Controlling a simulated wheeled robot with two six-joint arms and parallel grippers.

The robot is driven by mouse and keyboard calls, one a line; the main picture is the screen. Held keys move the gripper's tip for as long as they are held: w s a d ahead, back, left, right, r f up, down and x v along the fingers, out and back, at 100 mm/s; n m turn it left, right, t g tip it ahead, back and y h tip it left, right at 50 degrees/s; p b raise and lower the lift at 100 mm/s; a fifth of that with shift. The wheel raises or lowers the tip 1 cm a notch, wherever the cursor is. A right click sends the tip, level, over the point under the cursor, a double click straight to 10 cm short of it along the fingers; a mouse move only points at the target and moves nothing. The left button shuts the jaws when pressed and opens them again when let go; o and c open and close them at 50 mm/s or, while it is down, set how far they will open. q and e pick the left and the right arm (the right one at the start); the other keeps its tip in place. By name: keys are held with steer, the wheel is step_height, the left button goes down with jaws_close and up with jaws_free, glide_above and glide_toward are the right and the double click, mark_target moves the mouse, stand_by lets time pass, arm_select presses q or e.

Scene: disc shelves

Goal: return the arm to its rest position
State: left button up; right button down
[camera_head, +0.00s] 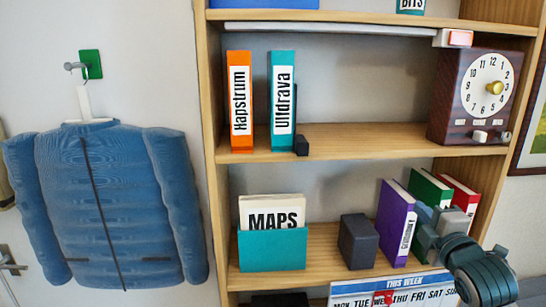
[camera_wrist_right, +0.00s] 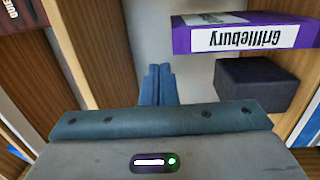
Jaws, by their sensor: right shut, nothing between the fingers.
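My right gripper (camera_head: 424,212) is at the lower right of the head view, in front of the lower shelf and just right of the purple book (camera_head: 393,222). In the right wrist view its two blue-grey fingers (camera_wrist_right: 158,85) are together with nothing between them. The purple book, labelled Grifflebury, also shows in the wrist view (camera_wrist_right: 250,35), apart from the fingers. My right arm (camera_head: 482,272) comes in from the lower right. My left gripper is not in view.
A dark block (camera_head: 358,242) stands left of the purple book; a green book (camera_head: 428,187) and a red book (camera_head: 461,196) stand behind my gripper. A teal MAPS holder (camera_head: 272,250) is further left. A clock (camera_head: 476,97) stands above. A calendar (camera_head: 420,292) hangs below the shelf.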

steer(key=s+a+f+m+g, duration=0.1)
steer(key=s+f+m+g, duration=0.25)
steer(key=s+f, duration=0.5)
steer(key=s+a+f+m+g+h, duration=0.1)
steer(key=s+a+f+m+g, duration=0.25)
steer(key=f, duration=0.85)
steer(key=s+d+f+m+g, duration=0.1)
steer(key=s+f+m+g, duration=0.3)
steer(key=s+f, duration=0.55)
steer(key=s+a+f+m+g, duration=0.2)
steer(key=s+f+m+g, duration=0.3)
steer(key=s+f, duration=0.65)
step_height(320, 180, down, 31)
steer(key=s+d+m+b, duration=0.1)
steer(key=d+m+b, duration=0.15)
steer(key=b, duration=0.45)
steer(key=s+f+b, duration=0.2)
steer(key=s+f, duration=0.4)
steer(key=f, duration=0.3)
steer(key=s+d+f+g+b, duration=0.1)
steer(key=s+f+b, duration=0.1)
steer(key=s+f, duration=0.4)
steer(key=s+f+b, duration=0.1)
steer(key=s+f, duration=0.5)
steer(key=f, duration=0.6)
steer(key=shift+s+d+f+n+b, duration=0.3)
steer(key=shift+d+f+n+b, duration=0.05)
steer(key=shift+d+f+b, duration=0.05)
